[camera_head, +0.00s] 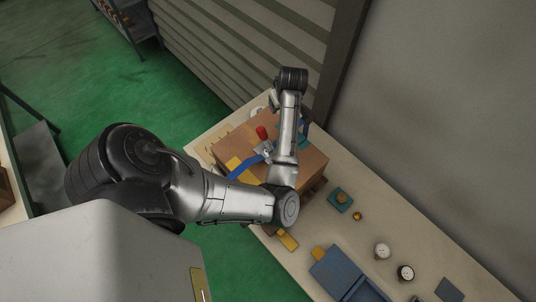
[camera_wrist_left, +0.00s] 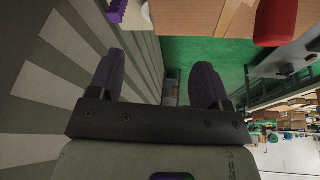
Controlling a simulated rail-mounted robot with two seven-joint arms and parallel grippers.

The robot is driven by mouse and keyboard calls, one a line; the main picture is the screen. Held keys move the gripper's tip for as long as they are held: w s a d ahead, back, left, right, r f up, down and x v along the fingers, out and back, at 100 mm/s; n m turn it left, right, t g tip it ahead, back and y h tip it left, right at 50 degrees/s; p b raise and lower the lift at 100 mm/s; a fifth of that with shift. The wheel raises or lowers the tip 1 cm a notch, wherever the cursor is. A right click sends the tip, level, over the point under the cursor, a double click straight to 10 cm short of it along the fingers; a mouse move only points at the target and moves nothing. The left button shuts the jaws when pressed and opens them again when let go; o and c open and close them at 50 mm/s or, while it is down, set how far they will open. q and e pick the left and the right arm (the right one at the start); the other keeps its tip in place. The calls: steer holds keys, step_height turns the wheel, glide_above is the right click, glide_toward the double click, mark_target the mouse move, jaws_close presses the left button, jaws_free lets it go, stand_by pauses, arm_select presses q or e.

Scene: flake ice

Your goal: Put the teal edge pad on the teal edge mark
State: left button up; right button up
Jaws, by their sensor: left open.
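My left arm reaches over a brown box (camera_head: 305,160) on the bench, and its wrist is above the box's far end. In the left wrist view my left gripper (camera_wrist_left: 158,66) is open, with nothing between its two dark fingers. In the head view its fingers cannot be made out. A small teal patch (camera_head: 304,127) shows at the box's far right edge, partly behind my arm; I cannot tell whether it is pad or mark. A teal square piece (camera_head: 340,199) with a brownish centre lies on the bench right of the box. My right gripper is not in view.
On the box are a red-handled tool (camera_head: 262,133), a blue strap (camera_head: 247,166) and a yellow piece (camera_head: 242,171). Two round dials (camera_head: 382,251) and a blue case (camera_head: 345,272) lie at the bench's near part. A wall borders the bench on the right.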

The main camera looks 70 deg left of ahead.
arm_select(q)
steer(key=s+d+f+m+t+h, duration=0.1)
steer(key=s+d+m, duration=0.4)
steer(key=d, duration=0.5)
steer(key=s+d+f+m+t+h, duration=0.1)
steer(key=s+d+f+m, duration=0.2)
steer(key=s+d+m, duration=0.3)
steer(key=s+d+f+m+t+h, duration=0.1)
steer(key=s+d+f+m+h, duration=0.1)
steer(key=s+d+m, duration=0.4)
steer(key=d+f+m, duration=0.1)
steer(key=d+m, duration=0.3)
steer(key=d, duration=0.6)
steer(key=shift+s+a, duration=0.1)
